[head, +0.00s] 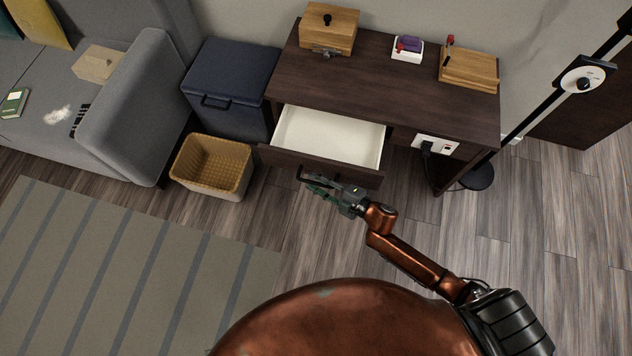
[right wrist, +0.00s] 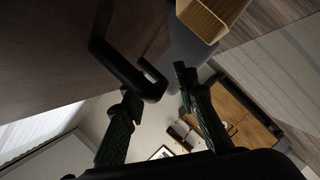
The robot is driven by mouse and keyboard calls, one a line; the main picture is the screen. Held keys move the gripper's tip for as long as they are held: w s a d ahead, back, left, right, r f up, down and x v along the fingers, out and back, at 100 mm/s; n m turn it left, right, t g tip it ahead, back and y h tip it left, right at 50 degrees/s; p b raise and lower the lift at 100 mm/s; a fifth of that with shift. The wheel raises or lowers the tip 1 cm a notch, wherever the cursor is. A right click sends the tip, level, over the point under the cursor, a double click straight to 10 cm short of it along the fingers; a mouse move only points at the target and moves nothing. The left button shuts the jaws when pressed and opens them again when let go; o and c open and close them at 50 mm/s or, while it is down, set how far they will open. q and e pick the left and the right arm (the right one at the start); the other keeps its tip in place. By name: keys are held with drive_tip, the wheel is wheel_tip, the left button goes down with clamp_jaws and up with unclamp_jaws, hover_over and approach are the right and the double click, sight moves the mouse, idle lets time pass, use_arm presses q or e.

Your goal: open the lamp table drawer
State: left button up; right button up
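The dark wood table (head: 400,85) stands against the wall. Its drawer (head: 325,135) is pulled out, with its white, empty inside showing. The drawer's dark handle (head: 308,178) is on the front panel, partly hidden by my right gripper (head: 318,186). In the right wrist view the black bar handle (right wrist: 128,68) reaches to the fingertips of the right gripper (right wrist: 158,85). The fingers are spread apart; the handle's end lies near the left finger, with a gap to the right finger. I cannot tell if they touch. My left gripper is not in view.
A wicker basket (head: 212,168) and a dark blue box (head: 230,85) stand left of the drawer. A grey sofa (head: 140,100) is farther left. A power socket panel (head: 435,144) with a plug is right of the drawer. Wooden floor (head: 500,250) is free on the right.

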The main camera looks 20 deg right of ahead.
drive_tip(key=shift+s, duration=0.1)
drive_tip(key=v, duration=1.1)
drive_tip(key=shift+s+d, duration=0.25)
drive_tip(key=shift+s, duration=0.05)
drive_tip(key=shift+r, duration=0.1)
